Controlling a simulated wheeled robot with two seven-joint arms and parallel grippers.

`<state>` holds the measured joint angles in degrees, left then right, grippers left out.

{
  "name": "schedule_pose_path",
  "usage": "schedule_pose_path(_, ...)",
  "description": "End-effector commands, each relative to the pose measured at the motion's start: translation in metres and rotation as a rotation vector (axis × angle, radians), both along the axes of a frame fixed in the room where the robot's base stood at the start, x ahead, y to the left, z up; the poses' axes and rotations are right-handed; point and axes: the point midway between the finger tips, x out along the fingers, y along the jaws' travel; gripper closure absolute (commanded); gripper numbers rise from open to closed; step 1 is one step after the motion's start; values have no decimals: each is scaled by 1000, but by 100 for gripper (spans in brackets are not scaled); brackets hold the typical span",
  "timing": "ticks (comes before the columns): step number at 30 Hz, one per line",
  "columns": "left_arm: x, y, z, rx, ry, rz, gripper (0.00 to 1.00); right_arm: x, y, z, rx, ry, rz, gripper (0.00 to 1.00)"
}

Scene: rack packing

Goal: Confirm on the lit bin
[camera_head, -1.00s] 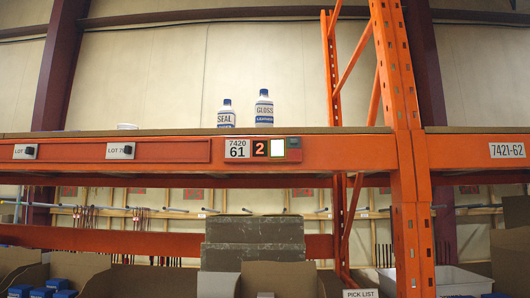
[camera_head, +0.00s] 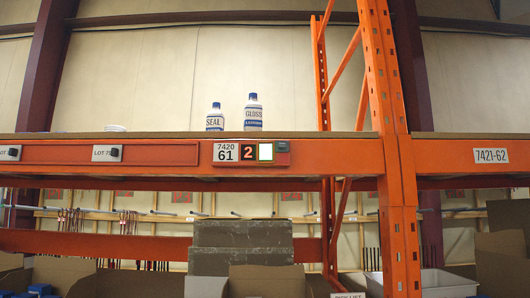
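A bin label module sits on the orange shelf beam, with a white plate (camera_head: 226,153) reading 7420 61, an orange digit display (camera_head: 249,152) showing 2, and a lit white square button (camera_head: 266,152) with a green edge. A small dark grey piece (camera_head: 282,147) sits at its right end. Two white bottles with blue labels stand on the shelf above: SEAL (camera_head: 214,118) and the taller GLOSS (camera_head: 253,112). Neither of my grippers is in view.
The orange rack upright (camera_head: 390,150) stands right of the module. Lot tags (camera_head: 107,153) hang on the beam to the left. Cardboard boxes (camera_head: 265,281) and grey-green cases (camera_head: 242,240) are below. A plate reading 7421-62 (camera_head: 490,156) is at the right.

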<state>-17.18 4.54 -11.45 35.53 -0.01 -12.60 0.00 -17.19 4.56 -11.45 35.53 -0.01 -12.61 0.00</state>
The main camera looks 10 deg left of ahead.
Motion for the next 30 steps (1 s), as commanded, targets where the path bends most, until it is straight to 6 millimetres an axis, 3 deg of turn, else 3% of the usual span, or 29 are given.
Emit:
schedule_pose_path(1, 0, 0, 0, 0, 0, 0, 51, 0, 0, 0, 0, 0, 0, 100)
schedule_pose_path(9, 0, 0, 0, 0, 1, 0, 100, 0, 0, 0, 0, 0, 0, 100)
schedule_pose_path(30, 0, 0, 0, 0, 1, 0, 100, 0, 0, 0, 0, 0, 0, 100)
